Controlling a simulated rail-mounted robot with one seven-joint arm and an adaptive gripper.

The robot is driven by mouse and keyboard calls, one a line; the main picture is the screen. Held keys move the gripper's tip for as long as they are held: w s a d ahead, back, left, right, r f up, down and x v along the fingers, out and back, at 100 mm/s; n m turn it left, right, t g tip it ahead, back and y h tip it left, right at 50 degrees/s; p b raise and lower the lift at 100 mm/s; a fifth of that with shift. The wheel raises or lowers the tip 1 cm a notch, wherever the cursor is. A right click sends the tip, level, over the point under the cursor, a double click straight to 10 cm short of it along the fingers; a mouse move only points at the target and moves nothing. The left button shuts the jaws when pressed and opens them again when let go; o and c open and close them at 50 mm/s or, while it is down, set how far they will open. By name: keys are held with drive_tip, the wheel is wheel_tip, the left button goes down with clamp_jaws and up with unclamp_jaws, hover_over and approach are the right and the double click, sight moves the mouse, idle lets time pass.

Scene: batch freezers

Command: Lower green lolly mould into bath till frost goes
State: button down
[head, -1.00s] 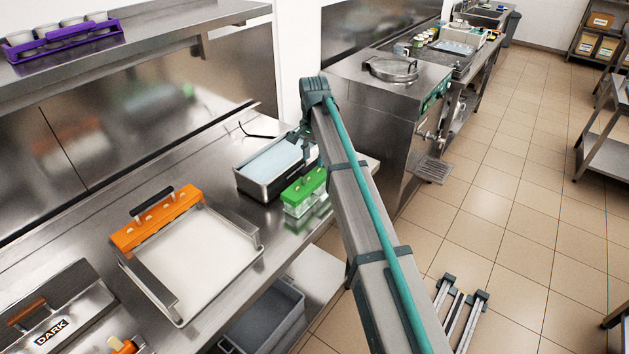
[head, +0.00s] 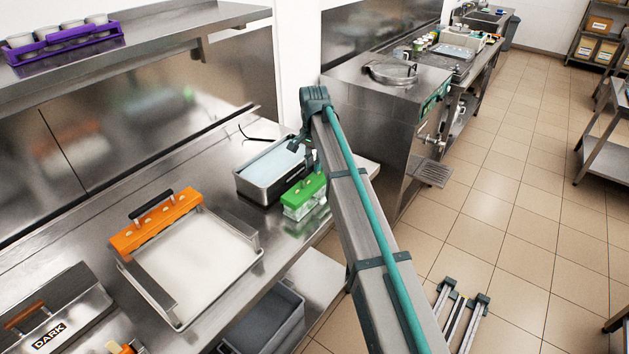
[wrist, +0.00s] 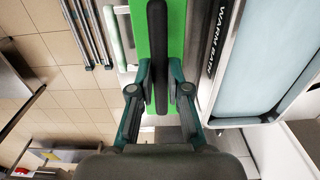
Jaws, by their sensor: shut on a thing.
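The green lolly mould (head: 304,189) has a green top over a clear, whitish lower part. It is upright at the bench's front edge, just right of the warm bath (head: 244,185), apart from the water and outside the basin. I cannot tell whether its base touches the bench. In the wrist view my gripper (wrist: 158,92) is shut on the black handle (wrist: 157,45) of the green mould top (wrist: 177,30). The bath's pale blue water (wrist: 265,50) is to the right there, beside a "WARM BATH" label.
A steel box marked DARK (head: 48,335) is at lower left. A steel freezer (head: 398,90) stands beyond my arm. A purple rack (head: 62,42) is on the shelf above.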

drive_tip(key=shift+r, duration=0.1)
wheel_tip(320, 180, up, 13)
drive_tip(key=p, duration=0.7)
drive_tip(key=shift+r, duration=0.2)
idle(0.7)
drive_tip(key=shift+w+a, duration=0.1)
drive_tip(key=w+a, duration=0.8)
drive_tip(key=a, duration=0.6)
drive_tip(key=shift+w+f, duration=0.25)
drive_tip(key=shift+w, duration=0.15)
idle(0.8)
drive_tip(key=shift+f, duration=0.35)
idle(1.3)
